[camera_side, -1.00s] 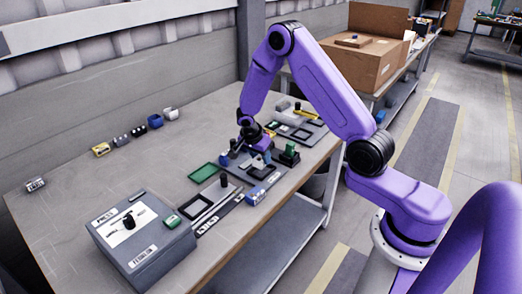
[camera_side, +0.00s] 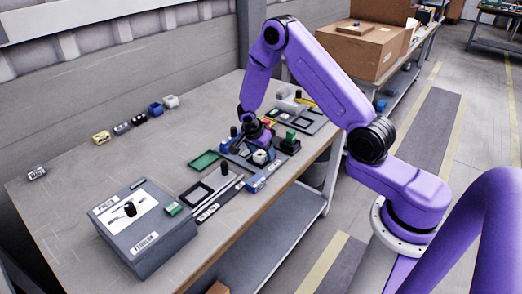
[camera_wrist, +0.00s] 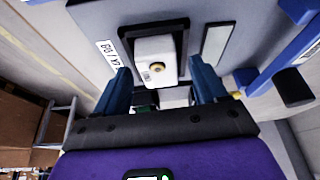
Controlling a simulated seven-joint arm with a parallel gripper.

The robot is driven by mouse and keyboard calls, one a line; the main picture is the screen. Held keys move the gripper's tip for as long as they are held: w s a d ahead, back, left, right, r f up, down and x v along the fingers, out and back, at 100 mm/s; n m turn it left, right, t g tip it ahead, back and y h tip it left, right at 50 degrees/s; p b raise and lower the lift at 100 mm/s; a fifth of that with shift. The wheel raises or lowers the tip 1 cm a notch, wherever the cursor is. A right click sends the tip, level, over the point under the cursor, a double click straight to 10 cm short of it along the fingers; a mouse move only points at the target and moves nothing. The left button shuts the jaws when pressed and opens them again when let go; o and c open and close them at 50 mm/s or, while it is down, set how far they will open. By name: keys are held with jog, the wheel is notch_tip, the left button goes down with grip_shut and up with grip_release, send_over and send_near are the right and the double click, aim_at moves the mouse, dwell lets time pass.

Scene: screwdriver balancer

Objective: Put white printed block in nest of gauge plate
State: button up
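The white printed block (camera_wrist: 156,62) stands inside the black square frame of the nest (camera_wrist: 125,42) on the grey gauge plate (camera_wrist: 90,22). Its top carries a small brass-coloured round spot. In the side view the block (camera_side: 260,157) shows as a small white shape below my gripper (camera_side: 257,143). In the wrist view the blue fingers of my gripper (camera_wrist: 160,75) stand apart on both sides of the block, with gaps between. I cannot tell whether the block sits fully down in the nest.
A green tray (camera_side: 205,160) and a black frame (camera_side: 195,195) lie left of the plate. A black and green fixture (camera_side: 290,144) stands close on the right. A grey control box (camera_side: 145,230) stands at front left.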

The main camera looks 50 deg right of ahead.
jog(key=shift+r, duration=0.1)
jog(key=v, duration=1.7)
jog(key=shift+r, duration=0.2)
notch_tip(320, 180, up, 5)
jog(key=shift+f, duration=0.1)
dwell(0.6)
